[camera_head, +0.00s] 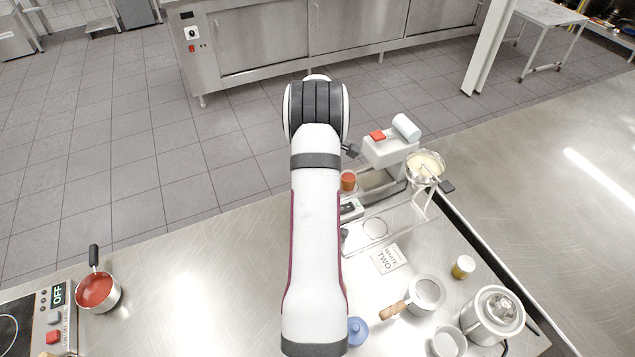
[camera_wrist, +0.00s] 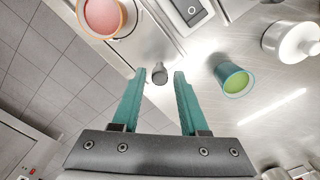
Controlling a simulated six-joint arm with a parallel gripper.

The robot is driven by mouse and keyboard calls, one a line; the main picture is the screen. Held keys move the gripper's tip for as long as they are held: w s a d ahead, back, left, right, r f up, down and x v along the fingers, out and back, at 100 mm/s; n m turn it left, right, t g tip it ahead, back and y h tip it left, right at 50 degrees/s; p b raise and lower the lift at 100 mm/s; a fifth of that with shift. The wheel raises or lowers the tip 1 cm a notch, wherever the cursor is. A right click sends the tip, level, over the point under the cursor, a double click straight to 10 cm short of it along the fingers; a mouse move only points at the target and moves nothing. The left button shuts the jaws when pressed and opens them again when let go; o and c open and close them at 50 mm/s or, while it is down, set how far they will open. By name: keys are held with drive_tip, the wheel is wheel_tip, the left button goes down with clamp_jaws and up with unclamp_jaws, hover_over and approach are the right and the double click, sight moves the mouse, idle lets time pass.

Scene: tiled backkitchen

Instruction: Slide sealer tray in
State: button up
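The sealer (camera_head: 388,148) is a pale grey machine with a red button and a pale roll on top, right of my arm in the head view. A metal tray-like part (camera_head: 376,182) shows low at its front, partly hidden by my arm and a cup. In the wrist view my gripper (camera_wrist: 153,72) has two teal fingers spread apart with nothing held. A small dark grey knob (camera_wrist: 159,74) shows between the fingertips; I cannot tell whether it belongs to the tray or how far it is from the fingers.
An orange cup (camera_wrist: 103,16), a switch panel (camera_wrist: 189,10) and a teal cup with green contents (camera_wrist: 235,82) surround the fingers. A white sign (camera_head: 388,258), a small pan (camera_head: 429,292) and a blue lid (camera_head: 357,330) lie nearer. The counter left of my arm is mostly clear.

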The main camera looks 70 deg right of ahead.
clamp_jaws()
idle(1.1)
